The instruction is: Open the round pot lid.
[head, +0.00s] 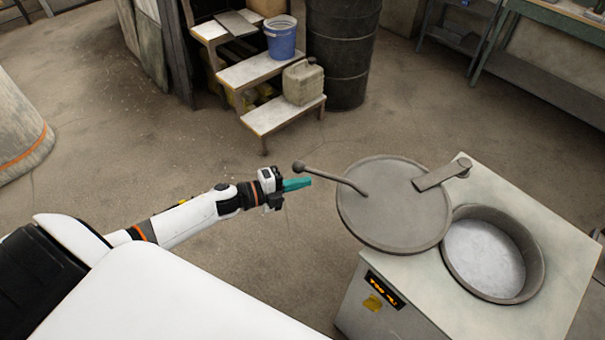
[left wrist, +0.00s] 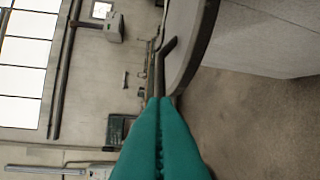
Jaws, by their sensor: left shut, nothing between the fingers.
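The round grey lid (head: 395,215) is swung to the left of the pot (head: 493,253) and stays joined to the unit by a flat arm (head: 440,176). The pot's opening is uncovered, with a pale surface inside. The lid's bar handle (head: 335,177) ends in a knob pointing left. My left gripper (head: 306,182), with teal fingers, is shut and empty, just left of and apart from the handle in the head view. In the left wrist view, its closed fingers (left wrist: 160,102) point toward the handle (left wrist: 163,52) and lid rim (left wrist: 200,45). My right gripper is not in view.
The pot sits in a box-like unit (head: 385,290) with a lit display. Wooden steps (head: 255,72) with a blue bucket (head: 281,37) and a canister (head: 303,82), and a black barrel (head: 342,45), stand behind. The floor around my left arm is clear.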

